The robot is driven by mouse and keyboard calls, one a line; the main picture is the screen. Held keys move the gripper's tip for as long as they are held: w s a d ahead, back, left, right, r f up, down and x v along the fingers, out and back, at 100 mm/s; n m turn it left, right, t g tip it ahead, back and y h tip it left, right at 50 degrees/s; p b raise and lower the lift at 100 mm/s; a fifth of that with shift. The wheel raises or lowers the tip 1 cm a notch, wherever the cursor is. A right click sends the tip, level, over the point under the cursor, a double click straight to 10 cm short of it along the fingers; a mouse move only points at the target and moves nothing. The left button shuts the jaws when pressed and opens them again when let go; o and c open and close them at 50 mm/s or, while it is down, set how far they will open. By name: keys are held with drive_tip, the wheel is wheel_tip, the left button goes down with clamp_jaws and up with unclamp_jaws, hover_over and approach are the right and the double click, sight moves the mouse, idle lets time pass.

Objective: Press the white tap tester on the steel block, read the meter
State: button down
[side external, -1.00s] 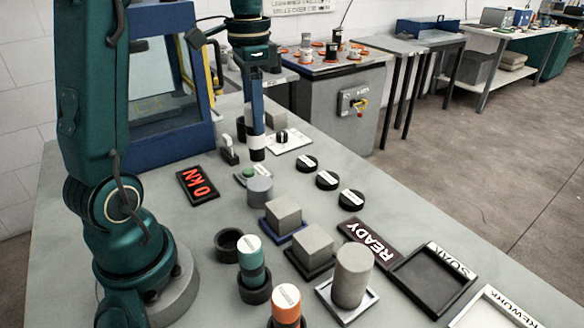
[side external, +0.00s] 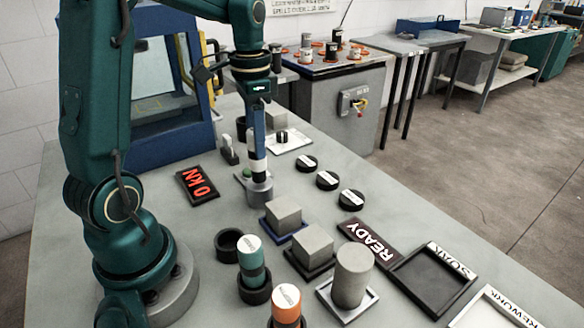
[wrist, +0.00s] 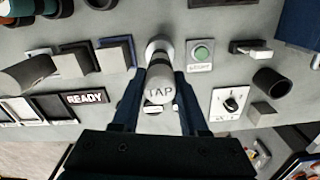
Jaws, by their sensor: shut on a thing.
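My gripper (side external: 257,146) has its blue fingers shut on the white tap tester (side external: 257,167), which hangs upright with a dark band around it. In the wrist view the tester's round end (wrist: 158,88) reads "TAP" between the fingers. The steel block (side external: 260,192), a short grey cylinder, stands directly below the tester. The tester's lower end meets its top in the side view; whether it presses cannot be told. A black display (side external: 197,184) to the left reads "0 kN" in red.
Concrete cubes (side external: 284,213), a concrete cylinder (side external: 353,275) and capped cylinders (side external: 248,254) stand nearer the camera. Black discs (side external: 327,180) lie to the right. A "READY" sign (side external: 367,243) lies beside a "SOAK" tray (side external: 404,282).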

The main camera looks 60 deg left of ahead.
drive_tip(key=shift+f, duration=0.6)
idle(1.6)
drive_tip(key=shift+r, duration=3.55)
